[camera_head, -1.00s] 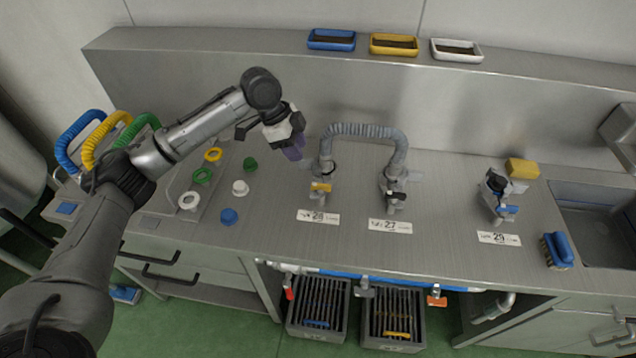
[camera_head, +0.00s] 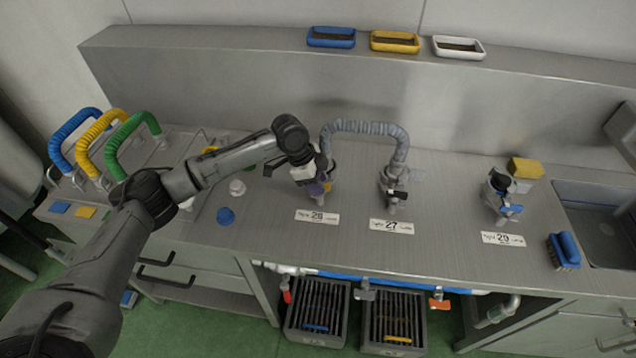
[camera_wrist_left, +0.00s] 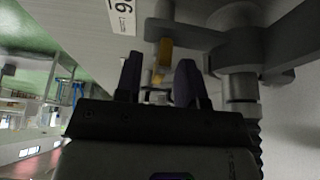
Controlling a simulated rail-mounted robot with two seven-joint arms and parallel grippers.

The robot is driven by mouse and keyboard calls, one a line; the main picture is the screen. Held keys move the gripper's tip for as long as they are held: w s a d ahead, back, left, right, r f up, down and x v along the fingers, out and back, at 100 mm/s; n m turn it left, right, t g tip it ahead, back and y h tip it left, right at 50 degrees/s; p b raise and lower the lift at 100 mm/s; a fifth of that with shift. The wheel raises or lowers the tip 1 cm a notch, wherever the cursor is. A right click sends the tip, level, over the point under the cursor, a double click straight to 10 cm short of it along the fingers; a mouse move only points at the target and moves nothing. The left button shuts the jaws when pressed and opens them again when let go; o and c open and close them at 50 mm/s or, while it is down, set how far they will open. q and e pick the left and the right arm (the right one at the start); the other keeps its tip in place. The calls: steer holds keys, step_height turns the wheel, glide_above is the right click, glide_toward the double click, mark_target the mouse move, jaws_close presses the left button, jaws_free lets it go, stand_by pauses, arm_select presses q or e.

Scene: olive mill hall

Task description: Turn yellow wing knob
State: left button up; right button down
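The yellow wing knob (camera_head: 328,187) is on the valve body at the left end of the grey corrugated hose, behind the left label plate. My left gripper (camera_head: 318,187) is at this valve and partly covers the knob in the head view. In the left wrist view, the gripper (camera_wrist_left: 157,72) is open with its two dark fingers apart. My right gripper is in neither view.
The grey hose (camera_head: 362,128) arches to a second valve with a black handle (camera_head: 396,194). A third valve with a blue handle (camera_head: 508,209) stands farther right, near a blue brush (camera_head: 562,250). Colored hoses and caps lie left. The bench between the valves is clear.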

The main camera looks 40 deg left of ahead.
arm_select(q)
steer(key=shift+f, duration=0.15)
steer(key=shift+c, duration=0.5)
jaws_close()
